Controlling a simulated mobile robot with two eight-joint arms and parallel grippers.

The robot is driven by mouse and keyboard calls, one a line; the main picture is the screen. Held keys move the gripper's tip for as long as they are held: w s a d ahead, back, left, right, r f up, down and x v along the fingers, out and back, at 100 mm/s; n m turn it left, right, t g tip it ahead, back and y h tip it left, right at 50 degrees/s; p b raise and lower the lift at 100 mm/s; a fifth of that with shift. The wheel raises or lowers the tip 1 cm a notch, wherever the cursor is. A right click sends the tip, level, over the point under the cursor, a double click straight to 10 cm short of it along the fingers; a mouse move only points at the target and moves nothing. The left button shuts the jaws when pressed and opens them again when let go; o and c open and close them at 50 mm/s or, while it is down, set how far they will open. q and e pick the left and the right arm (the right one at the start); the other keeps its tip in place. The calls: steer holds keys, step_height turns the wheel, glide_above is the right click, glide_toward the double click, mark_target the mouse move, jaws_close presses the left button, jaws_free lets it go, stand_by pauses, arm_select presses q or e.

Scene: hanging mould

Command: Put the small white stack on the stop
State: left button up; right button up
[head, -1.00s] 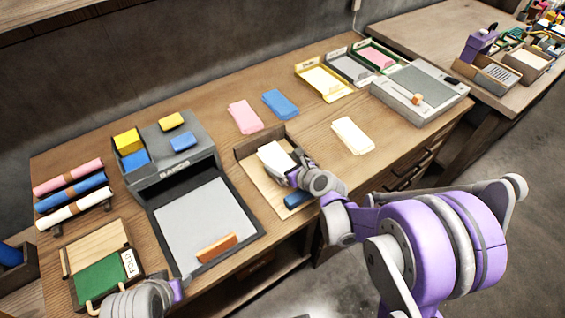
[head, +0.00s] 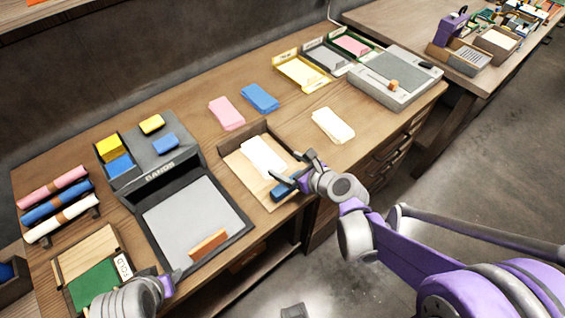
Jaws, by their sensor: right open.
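A white stack (head: 262,157) lies flat on the wooden stop (head: 241,170), a board with a raised dark edge along its back and left. A second, cream-white stack (head: 333,125) lies on the bench to the right. My right gripper (head: 300,174) is open at the right side of the stop, just right of the white stack and apart from it.
Pink (head: 227,113) and blue (head: 260,98) stacks lie behind the stop. The bands box (head: 160,165) and a grey mat (head: 192,222) with an orange block (head: 208,244) stand left. Coloured trays (head: 302,73) and a grey board (head: 396,77) are at the back right.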

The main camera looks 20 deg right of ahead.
steer(key=shift+s+a+n, duration=0.15)
steer(key=shift+s+n, duration=0.25)
steer(key=shift+n, duration=0.1)
steer(key=s+a+n+g, duration=0.1)
steer(key=s+n, duration=0.1)
steer(key=n, duration=0.2)
steer(key=s+a+n+g, duration=0.1)
steer(key=s+n, duration=0.1)
steer(key=n, duration=0.2)
steer(key=s+a+n+g, duration=0.1)
steer(key=s+n, duration=0.1)
steer(key=n, duration=0.2)
steer(key=shift+s+f+n+h, duration=0.3)
steer(key=shift+s, duration=0.1)
steer(key=s+d+n+g+h, duration=0.2)
steer(key=s+n, duration=0.8)
steer(key=n, duration=0.8)
steer(key=shift+s+d+f+g+h, duration=0.4)
steer(key=shift+g+h, duration=0.2)
steer(key=shift+h, duration=0.2)
